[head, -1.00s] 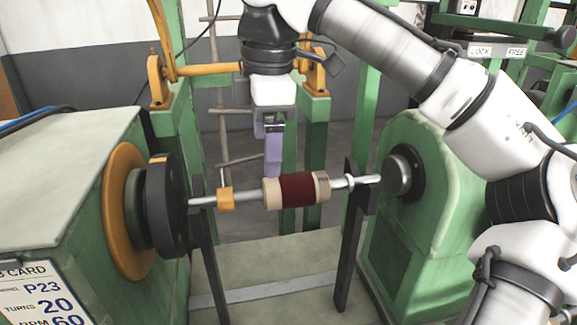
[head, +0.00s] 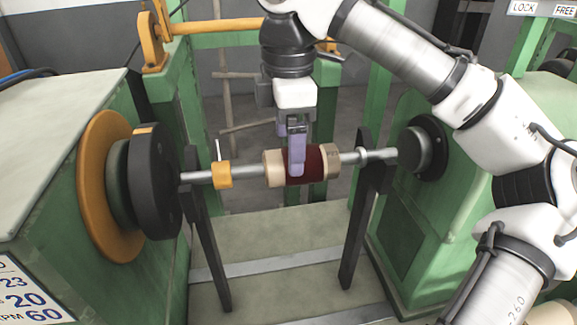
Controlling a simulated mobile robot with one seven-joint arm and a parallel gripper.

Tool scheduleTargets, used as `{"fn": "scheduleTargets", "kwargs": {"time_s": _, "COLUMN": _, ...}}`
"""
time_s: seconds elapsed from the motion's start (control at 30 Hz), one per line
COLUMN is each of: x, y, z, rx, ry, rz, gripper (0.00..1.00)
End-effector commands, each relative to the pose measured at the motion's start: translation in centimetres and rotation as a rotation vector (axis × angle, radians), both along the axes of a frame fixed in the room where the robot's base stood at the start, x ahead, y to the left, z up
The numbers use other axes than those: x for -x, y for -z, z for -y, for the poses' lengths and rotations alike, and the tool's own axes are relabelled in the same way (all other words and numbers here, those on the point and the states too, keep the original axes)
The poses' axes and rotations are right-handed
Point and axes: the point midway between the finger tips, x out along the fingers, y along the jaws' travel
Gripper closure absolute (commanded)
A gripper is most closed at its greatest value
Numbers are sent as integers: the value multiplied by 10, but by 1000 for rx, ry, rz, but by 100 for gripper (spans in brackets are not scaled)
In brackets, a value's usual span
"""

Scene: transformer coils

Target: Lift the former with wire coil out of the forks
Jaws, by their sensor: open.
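The former with wire coil (head: 316,165) is a cream spool with a dark red winding in its middle. It sits on a horizontal metal shaft (head: 250,172) that rests in two dark upright forks, a left fork (head: 208,248) and a right fork (head: 357,225). An orange collar (head: 222,175) is on the shaft left of the spool. My gripper (head: 295,172) points down at the coil, with a lilac finger in front of the red winding. The other finger is mostly hidden behind. The gripper is open around the coil; contact cannot be told.
A green machine with a black disc (head: 156,180) and orange ring (head: 103,185) stands left of the shaft. A green housing with a dark hub (head: 418,150) stands right. An orange bar (head: 215,27) on green posts is behind. The space below the shaft is open.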

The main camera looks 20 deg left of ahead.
Motion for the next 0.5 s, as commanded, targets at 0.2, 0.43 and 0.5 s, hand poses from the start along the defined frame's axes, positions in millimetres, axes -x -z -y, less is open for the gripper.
{"fn": "scheduleTargets", "kwargs": {"time_s": 0.2, "x": 1, "y": 26, "z": 1, "rx": 4, "ry": 1, "rz": 1, "gripper": 15}}
{"fn": "scheduleTargets", "kwargs": {"time_s": 0.43, "x": 1, "y": 51, "z": 0, "rx": 2, "ry": 0, "rz": 1, "gripper": 15}}
{"fn": "scheduleTargets", "kwargs": {"time_s": 0.5, "x": 1, "y": 52, "z": 0, "rx": 0, "ry": 0, "rz": 1, "gripper": 15}}
